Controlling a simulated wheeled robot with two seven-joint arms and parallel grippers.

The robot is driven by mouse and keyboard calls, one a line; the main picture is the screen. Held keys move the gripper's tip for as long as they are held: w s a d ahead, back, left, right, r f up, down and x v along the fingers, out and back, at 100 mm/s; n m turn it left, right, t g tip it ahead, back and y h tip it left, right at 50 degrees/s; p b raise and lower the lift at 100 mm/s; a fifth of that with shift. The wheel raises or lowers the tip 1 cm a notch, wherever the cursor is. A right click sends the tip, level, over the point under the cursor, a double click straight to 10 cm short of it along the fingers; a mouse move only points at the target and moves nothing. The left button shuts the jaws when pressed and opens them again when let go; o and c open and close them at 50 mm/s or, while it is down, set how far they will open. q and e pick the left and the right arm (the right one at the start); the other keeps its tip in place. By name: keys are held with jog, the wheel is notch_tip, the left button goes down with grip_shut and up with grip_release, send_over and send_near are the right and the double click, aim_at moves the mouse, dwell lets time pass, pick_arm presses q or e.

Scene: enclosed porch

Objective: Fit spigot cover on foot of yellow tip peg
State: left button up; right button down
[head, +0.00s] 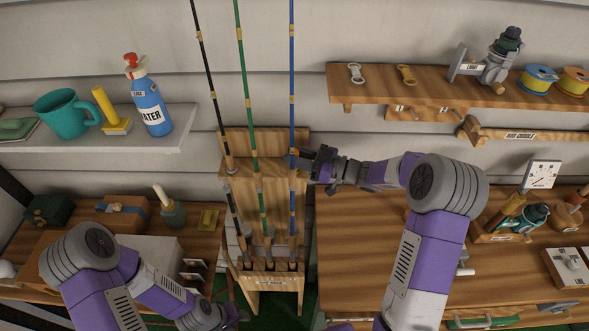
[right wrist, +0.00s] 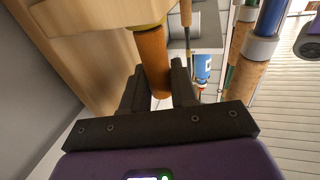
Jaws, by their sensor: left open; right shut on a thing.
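My right gripper (head: 303,158) is at the upper board of the wooden rod rack, beside the blue rod (head: 292,100). In the right wrist view its jaws (right wrist: 158,90) are shut on an orange-brown cylinder (right wrist: 152,55), whose far end meets a gold collar under a pale wooden part. I cannot tell whether this cylinder is the spigot cover or part of a peg. My left gripper (head: 232,317) is low at the bottom edge, open, only partly visible and away from the rack. A yellow upright piece (head: 105,104) stands on a small base on the left shelf; I cannot tell whether it is the peg.
The rack (head: 262,190) also holds a black rod (head: 208,75) and a green rod (head: 244,85). A teal mug (head: 67,113) and blue bottle (head: 150,105) stand on the left shelf. The right bench (head: 360,270) is clear near the rack; its right side is cluttered.

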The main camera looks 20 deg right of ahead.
jog(key=shift+f, duration=0.1)
jog(key=shift+c, duration=0.8)
grip_release()
jog(key=shift+d+r, duration=0.2)
jog(key=shift+s+d, duration=0.1)
jog(key=shift+d, duration=0.05)
jog(key=s+d, duration=0.1)
jog(key=d+r+p, duration=0.1)
jog(key=s+d, duration=0.1)
jog(key=shift+s+d+r+p, duration=0.25)
jog(key=shift+s+p, duration=0.05)
dwell(0.5)
jog(key=v, duration=0.7)
jog(key=shift+d, duration=0.25)
